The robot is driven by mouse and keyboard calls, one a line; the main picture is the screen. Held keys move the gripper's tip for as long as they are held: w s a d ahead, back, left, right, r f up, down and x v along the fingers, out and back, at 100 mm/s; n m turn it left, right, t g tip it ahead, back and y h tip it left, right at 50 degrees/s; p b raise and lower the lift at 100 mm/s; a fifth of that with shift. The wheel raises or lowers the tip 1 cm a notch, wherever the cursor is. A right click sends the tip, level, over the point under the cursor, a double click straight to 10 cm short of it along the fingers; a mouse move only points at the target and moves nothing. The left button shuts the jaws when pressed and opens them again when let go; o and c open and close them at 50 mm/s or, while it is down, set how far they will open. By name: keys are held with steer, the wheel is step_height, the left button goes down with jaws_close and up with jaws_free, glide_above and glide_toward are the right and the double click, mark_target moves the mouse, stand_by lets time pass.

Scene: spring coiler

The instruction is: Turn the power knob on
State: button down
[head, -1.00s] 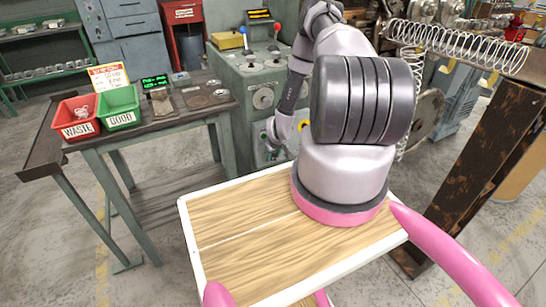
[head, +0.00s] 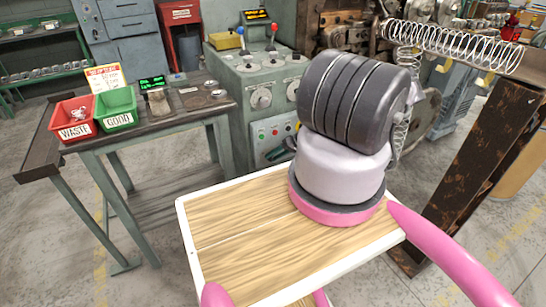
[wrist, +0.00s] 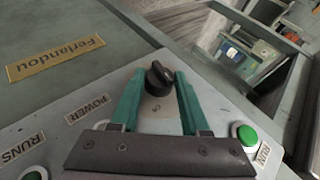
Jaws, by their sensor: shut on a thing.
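The power knob (wrist: 158,80) is black and sits on a grey panel in the wrist view, near a "POWER" label (wrist: 88,109). My gripper (wrist: 158,75) has its two teal fingers on either side of the knob, shut on it. The knob's lower side and its marks are partly unclear. In the head view the green-grey machine (head: 250,75) carries dials, levers and a lower button panel (head: 268,132).
A side table (head: 150,128) with a red bin (head: 75,118) and a green bin (head: 117,109) stands left.

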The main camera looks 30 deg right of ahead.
steer(key=shift+d+f+m+t+y, duration=0.15)
steer(key=shift+m+y, duration=0.15)
steer(key=shift+y, duration=0.65)
steer(key=shift+d+f+m+t+y, duration=0.1)
steer(key=shift+f+m+t+y, duration=0.15)
steer(key=shift+y, duration=0.75)
steer(key=shift+d+f+m+t+y, duration=0.1)
steer(key=shift+m+y, duration=0.25)
steer(key=shift+y, duration=0.6)
steer(key=shift+w+r, duration=0.1)
steer(key=shift+a, duration=0.1)
steer(key=shift+c, duration=2)
jaws_free()
steer(key=v, duration=1)
steer(key=shift+d, duration=0.4)
